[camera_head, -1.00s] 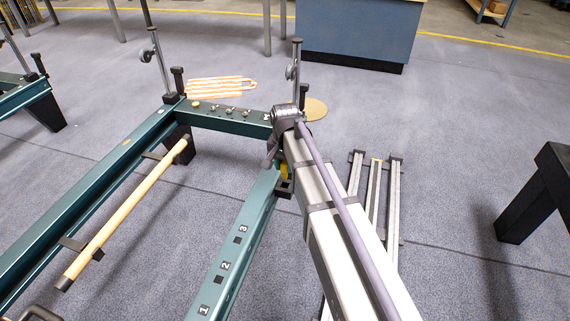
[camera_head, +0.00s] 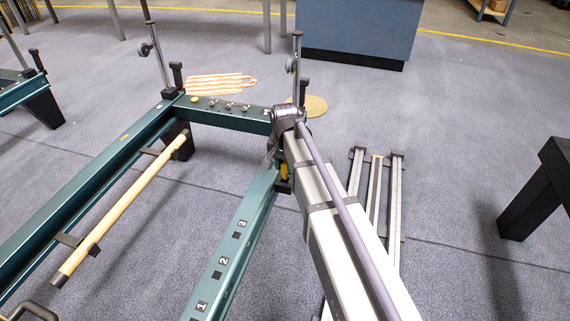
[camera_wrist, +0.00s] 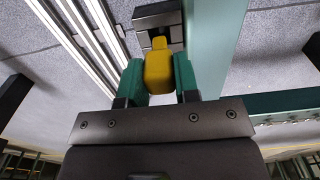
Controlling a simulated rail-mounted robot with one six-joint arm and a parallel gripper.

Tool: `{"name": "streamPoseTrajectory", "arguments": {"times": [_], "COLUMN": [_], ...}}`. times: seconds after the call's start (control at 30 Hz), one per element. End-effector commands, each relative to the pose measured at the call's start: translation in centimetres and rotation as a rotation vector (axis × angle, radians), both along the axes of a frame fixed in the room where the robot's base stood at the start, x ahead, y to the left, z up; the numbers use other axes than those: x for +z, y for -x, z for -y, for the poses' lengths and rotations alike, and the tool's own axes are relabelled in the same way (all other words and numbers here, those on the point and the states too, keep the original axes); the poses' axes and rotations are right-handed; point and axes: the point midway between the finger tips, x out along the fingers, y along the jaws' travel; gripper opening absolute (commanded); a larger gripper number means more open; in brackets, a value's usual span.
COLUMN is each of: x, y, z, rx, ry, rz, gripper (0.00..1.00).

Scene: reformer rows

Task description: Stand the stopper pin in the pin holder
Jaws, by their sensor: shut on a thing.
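The yellow stopper pin (camera_wrist: 158,72) is between the two green fingertips of my gripper (camera_wrist: 158,82), which is shut on it. In the wrist view its far end reaches the near edge of a black block with a grey opening, which looks like the pin holder (camera_wrist: 157,14). The block sits beside the teal rail. I cannot tell whether the pin is in the opening or just above it. In the head view a bit of the yellow pin (camera_head: 285,171) shows beside my wrist, just above the black holder (camera_head: 284,187); my arm hides most of the gripper.
The teal frame (camera_head: 229,117) has a numbered rail (camera_head: 229,259) left of my arm. A wooden bar (camera_head: 125,205) lies inside the frame. Grey rails (camera_head: 374,200) lie on the floor to the right. A black leg (camera_head: 535,190) stands farther right, with open floor between.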

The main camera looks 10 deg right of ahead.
Motion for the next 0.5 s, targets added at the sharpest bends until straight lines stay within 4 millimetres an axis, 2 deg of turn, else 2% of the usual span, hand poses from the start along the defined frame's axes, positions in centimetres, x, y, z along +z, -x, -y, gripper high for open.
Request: {"name": "streamPoseTrajectory", "arguments": {"times": [0.5], "x": [-1.4], "y": [0.0], "z": [0.0], "rx": [0.000], "ry": [0.000], "rz": [0.000], "gripper": [0.06]}}
